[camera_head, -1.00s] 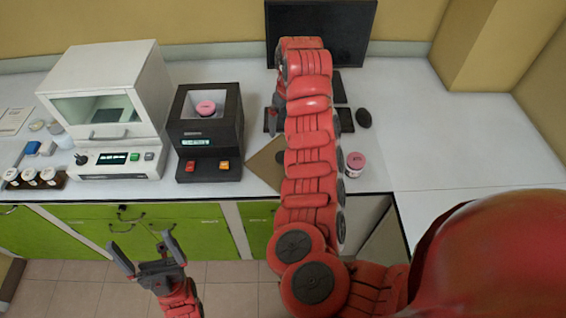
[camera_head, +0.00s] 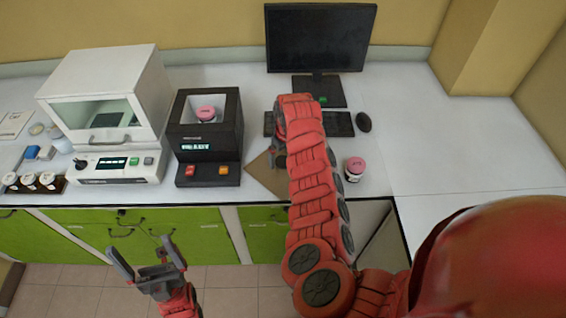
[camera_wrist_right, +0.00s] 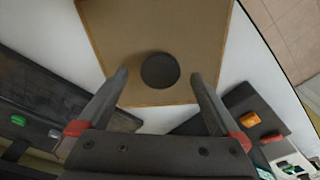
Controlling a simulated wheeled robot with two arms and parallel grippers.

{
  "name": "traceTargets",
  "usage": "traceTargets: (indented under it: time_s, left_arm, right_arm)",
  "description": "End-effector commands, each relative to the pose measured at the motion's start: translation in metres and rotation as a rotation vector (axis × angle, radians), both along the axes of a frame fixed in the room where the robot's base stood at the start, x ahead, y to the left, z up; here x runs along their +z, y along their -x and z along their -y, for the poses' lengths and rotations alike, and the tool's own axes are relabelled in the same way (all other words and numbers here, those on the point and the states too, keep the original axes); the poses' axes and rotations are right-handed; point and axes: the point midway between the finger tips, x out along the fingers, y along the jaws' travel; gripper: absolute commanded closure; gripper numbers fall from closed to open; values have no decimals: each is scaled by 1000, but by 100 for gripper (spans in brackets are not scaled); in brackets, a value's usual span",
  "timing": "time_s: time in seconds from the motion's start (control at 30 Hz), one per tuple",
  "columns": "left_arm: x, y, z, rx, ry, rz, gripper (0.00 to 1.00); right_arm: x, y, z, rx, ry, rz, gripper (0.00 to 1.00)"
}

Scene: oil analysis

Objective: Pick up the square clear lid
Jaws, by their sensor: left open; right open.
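My left gripper (camera_head: 146,256) is open and empty, low in front of the green cabinets.
A black open-topped device (camera_head: 208,150) holds a pink-capped jar (camera_head: 206,113). Another pink-capped jar (camera_head: 354,169) stands right of my right arm. A white cabinet-like instrument (camera_head: 105,110), keyboard (camera_head: 340,124), mouse (camera_head: 364,122) and monitor (camera_head: 320,40) stand around. The right bench is clear.

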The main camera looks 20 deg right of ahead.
Motion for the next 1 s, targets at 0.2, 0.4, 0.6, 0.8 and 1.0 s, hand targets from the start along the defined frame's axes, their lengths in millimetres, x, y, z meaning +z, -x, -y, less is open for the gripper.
traceTargets:
  time_s: [0.2, 0.4, 0.6, 0.8, 1.0]
  left_arm:
    - [6, 0, 0, 0, 0, -1, 0]
    - [5, 0, 0, 0, 0, -1, 0]
    - [5, 0, 0, 0, 0, -1, 0]
    - [5, 0, 0, 0, 0, -1, 0]
    - [5, 0, 0, 0, 0, -1, 0]
  right_arm:
    - [-16, -2, -1, 0, 0, 1, 0]
    - [-16, -2, -1, 1, 0, 2, 11]
    - [-16, -2, -1, 1, 0, 2, 47]
    - [-15, -3, -1, 1, 0, 3, 83]
    - [-15, -3, -1, 1, 0, 3, 100]
